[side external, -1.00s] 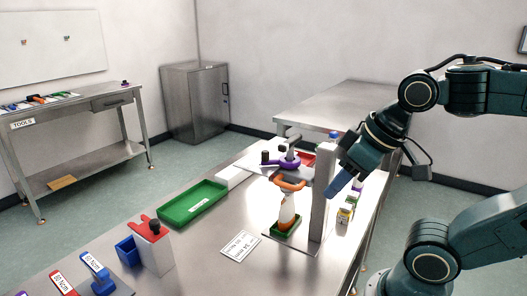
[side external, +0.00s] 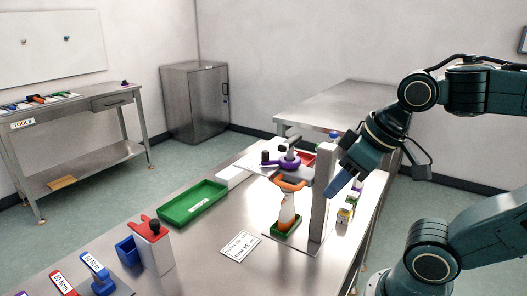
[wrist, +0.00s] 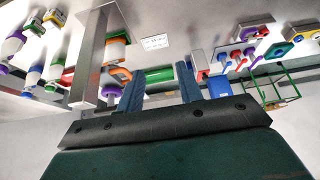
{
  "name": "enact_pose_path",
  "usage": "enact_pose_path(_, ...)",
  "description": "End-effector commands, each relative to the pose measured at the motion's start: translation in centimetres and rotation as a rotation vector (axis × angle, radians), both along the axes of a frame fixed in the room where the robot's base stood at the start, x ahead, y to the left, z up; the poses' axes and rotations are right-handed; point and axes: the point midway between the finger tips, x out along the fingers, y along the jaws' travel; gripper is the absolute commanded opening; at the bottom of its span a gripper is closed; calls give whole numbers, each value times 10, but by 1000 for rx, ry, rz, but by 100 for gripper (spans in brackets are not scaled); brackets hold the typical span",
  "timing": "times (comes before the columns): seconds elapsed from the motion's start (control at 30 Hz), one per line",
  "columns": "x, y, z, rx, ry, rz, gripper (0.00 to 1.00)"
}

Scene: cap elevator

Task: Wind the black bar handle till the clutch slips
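I cannot tell which dark part is the black bar handle. An orange clamp (side external: 289,184) is below, above an orange and white bottle (side external: 287,208) in a green tray (side external: 285,229). My gripper (side external: 341,182) is right of the post, apart from the crank. Its blue fingers stand apart with nothing between them in the wrist view (wrist: 160,90).
A large green tray (side external: 193,201) and a printed card (side external: 240,246) lie left of the elevator. A white box with a red top (side external: 152,245) stands at the front left, near a blue bin (side external: 128,250). Small bottles (side external: 346,212) stand right of the post.

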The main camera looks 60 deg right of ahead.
Motion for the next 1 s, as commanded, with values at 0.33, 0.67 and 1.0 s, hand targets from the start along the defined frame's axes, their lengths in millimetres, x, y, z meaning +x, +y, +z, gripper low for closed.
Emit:
enact_pose_path(0.33, 0, 0, 0, 0, 0, 0, 36)
enact_pose_path(0.67, 3, -1, 3, -10, 4, 13, 44)
enact_pose_path(1.0, 35, -16, 38, -132, 80, 202, 44)
